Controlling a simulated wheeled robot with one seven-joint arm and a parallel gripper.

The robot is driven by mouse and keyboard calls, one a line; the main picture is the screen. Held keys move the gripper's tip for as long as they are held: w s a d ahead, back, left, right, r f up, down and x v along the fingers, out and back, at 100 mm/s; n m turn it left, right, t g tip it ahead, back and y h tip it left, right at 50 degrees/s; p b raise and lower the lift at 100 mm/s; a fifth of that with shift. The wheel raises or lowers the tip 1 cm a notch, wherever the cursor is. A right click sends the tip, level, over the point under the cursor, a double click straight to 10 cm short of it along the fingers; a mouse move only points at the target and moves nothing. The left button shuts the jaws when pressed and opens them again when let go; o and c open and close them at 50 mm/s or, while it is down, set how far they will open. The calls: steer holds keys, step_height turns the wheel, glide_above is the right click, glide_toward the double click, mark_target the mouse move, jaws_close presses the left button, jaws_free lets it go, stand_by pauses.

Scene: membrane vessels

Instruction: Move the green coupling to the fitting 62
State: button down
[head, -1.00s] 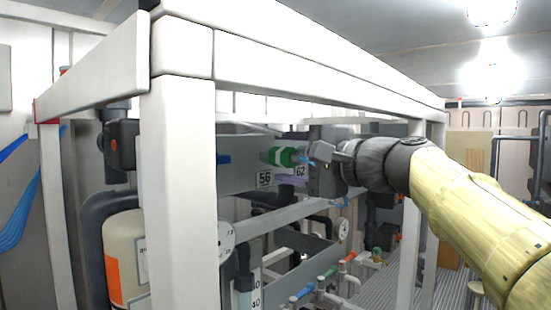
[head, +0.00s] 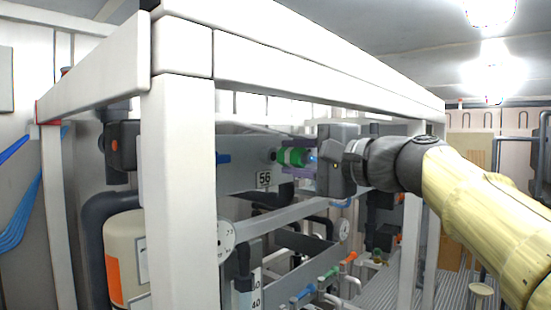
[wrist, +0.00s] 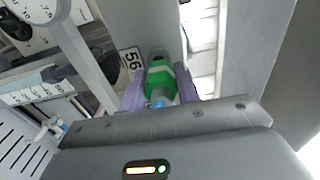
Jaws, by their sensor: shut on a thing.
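My gripper (head: 297,160) has purple fingers and is shut on the green coupling (head: 291,157) beside the grey panel. In the wrist view the green coupling (wrist: 160,80) sits between the two purple fingers, with a pale band around it and a blue part at its near end. A dark round end, possibly a fitting, shows just beyond it toward the panel; I cannot tell whether the two touch. The 62 label is hidden in both current views, so I cannot confirm which fitting this is. The label 56 (head: 264,179) is on the panel to the left.
A blue fitting (head: 223,158) sticks out farther left on the panel. A thick white frame post (head: 178,200) and top beam (head: 310,75) stand close around the work area. A round gauge (head: 227,241) and coloured valves (head: 328,273) lie below.

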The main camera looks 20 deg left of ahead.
mark_target(308, 159)
steer(key=shift+d, duration=0.2)
steer(key=shift+s+a+f, duration=0.1)
steer(key=shift+s, duration=0.05)
steer(key=shift+s, duration=0.1)
steer(key=shift+s+d+b, duration=0.2)
steer(key=shift+d+b, duration=0.15)
steer(key=shift+d, duration=0.3)
steer(key=shift+d, duration=0.1)
steer(key=shift+b+v, duration=0.35)
steer(key=shift+v, duration=0.9)
